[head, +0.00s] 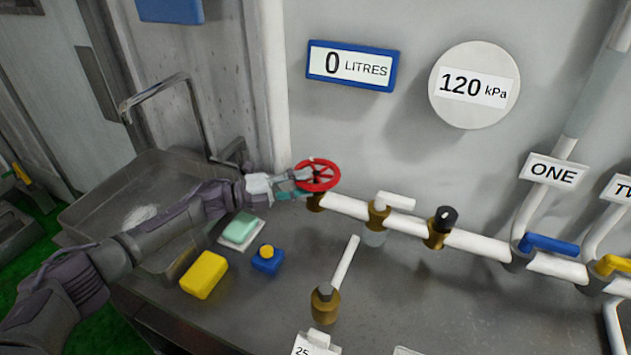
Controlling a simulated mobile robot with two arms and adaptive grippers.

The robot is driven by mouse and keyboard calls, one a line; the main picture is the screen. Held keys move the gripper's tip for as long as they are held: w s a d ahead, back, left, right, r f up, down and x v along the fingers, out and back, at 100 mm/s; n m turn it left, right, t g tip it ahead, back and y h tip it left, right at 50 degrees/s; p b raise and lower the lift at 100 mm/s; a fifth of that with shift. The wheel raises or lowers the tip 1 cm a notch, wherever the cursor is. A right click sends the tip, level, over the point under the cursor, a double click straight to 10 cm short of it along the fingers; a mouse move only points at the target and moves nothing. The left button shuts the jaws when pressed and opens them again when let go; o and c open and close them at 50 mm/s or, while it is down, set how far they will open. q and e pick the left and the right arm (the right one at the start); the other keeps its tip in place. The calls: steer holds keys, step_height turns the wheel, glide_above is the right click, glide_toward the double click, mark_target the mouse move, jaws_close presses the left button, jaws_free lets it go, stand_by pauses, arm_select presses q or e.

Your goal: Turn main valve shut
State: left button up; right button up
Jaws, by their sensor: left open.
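The main valve appears to be the red handwheel (318,174) at the left end of a white horizontal pipe (345,207); no label shows on it. My left gripper (302,182) is at the left side of the wheel, with its jaws open around or against the near rim. I cannot tell whether the fingers touch the rim. The fingers hide part of the wheel's left side. A gauge (474,86) on the wall reads 120 kPa, and a blue-framed display (351,66) reads 0 LITRES. My right gripper is not in view.
The pipe carries a white-handled valve (396,200), a black-knobbed fitting (441,226), a blue lever (550,245) under sign ONE, and a yellow lever (612,265). A yellow sponge (204,274), a blue box (268,260) and a soap dish (241,233) lie below my left arm. A sink stands left.

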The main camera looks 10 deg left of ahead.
arm_select(q)
steer(key=v, duration=0.8)
steer(key=shift+a, duration=0.15)
steer(key=n+t+y+p, duration=0.5)
steer(key=n+t+y, duration=0.4)
steer(key=y, duration=0.2)
glide_toward(325, 174)
steer(key=x, duration=0.3)
steer(key=p+x, duration=0.1)
steer(key=x, duration=0.1)
steer(key=f+x, duration=0.1)
steer(key=x, duration=0.2)
steer(key=shift+w, duration=0.25)
steer(key=shift+w+d+h, duration=0.35)
steer(key=shift+w+h, duration=0.05)
steer(key=shift+w, duration=0.3)
steer(key=shift+c, duration=0.2)
jaws_close()
